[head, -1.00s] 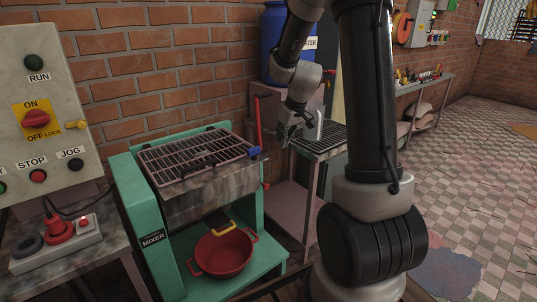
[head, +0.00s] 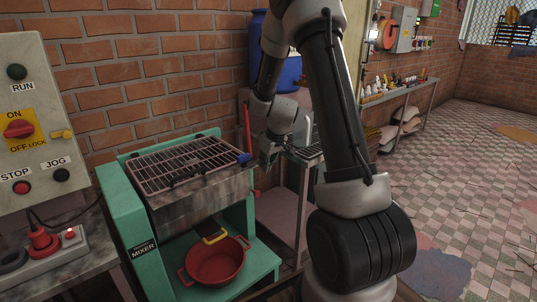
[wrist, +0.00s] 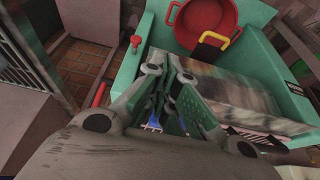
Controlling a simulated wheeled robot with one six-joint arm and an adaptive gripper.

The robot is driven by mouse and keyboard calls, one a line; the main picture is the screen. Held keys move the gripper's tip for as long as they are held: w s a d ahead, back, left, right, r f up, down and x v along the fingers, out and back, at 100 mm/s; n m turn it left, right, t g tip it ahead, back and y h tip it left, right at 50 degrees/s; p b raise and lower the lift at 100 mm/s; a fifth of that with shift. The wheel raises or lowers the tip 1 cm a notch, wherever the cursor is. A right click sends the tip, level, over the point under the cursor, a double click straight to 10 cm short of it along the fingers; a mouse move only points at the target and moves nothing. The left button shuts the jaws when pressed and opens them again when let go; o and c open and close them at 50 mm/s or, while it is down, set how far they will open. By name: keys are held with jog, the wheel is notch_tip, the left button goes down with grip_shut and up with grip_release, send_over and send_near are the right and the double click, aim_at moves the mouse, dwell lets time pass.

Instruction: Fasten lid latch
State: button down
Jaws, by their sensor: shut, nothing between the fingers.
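The mixer (head: 118,205) is a green stand with a metal trough. A dark wire-grid lid (head: 185,160) lies flat over the trough. A bit of blue (wrist: 153,122) shows past the fingers there. The fingers hide part of the lid.
A red pot (head: 215,262) stands on the mixer's lower shelf. A control panel (head: 30,115) is at left. A blue barrel (head: 285,70) stands behind my arm, and a metal side table (head: 305,155) is close to its right. Open tiled floor lies at right.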

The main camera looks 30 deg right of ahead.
aim_at(247, 159)
jog(key=shift+w+a+f, duration=0.1)
jog(key=shift+w+a, duration=0.15)
jog(key=shift+w, duration=0.75)
jog(key=shift+w+a+f, duration=0.1)
jog(key=shift+w+a, duration=0.1)
jog(key=shift+w, duration=0.8)
